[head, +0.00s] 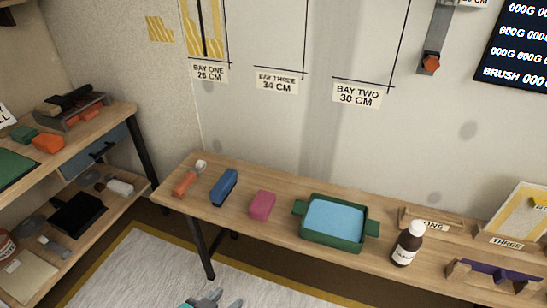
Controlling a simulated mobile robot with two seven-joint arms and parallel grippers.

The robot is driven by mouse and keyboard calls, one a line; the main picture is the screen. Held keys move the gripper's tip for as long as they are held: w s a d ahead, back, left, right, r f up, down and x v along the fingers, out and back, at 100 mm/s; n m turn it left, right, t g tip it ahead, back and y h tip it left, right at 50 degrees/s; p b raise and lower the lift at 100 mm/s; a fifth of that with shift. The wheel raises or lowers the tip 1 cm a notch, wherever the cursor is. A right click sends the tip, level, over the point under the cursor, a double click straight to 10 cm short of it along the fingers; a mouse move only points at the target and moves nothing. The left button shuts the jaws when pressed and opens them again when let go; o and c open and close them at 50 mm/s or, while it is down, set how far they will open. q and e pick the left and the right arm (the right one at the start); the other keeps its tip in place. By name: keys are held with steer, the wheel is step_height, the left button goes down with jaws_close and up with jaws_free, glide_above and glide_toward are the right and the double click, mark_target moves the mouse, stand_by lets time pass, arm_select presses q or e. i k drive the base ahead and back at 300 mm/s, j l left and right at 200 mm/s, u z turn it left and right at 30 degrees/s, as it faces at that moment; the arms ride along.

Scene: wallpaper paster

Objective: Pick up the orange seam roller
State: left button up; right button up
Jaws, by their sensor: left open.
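The orange seam roller (185,184) lies at the left end of the long wooden bench. Its orange handle points toward the front edge, and its pale roller head is toward the wall. My left gripper (225,299) shows only partly at the bottom edge of the head view. It is open, over the pale floor mat, in front of the bench and apart from the seam roller. My right gripper is not in view.
To the roller's right on the bench (283,226) are a blue block (224,187), a pink block (262,205), a green tray (333,241) of blue liquid and a brown bottle (408,243). Shelves (118,115) with tools stand at left. The mat (130,265) is clear.

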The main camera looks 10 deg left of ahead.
mark_target(178, 191)
steer(key=u, duration=1.15)
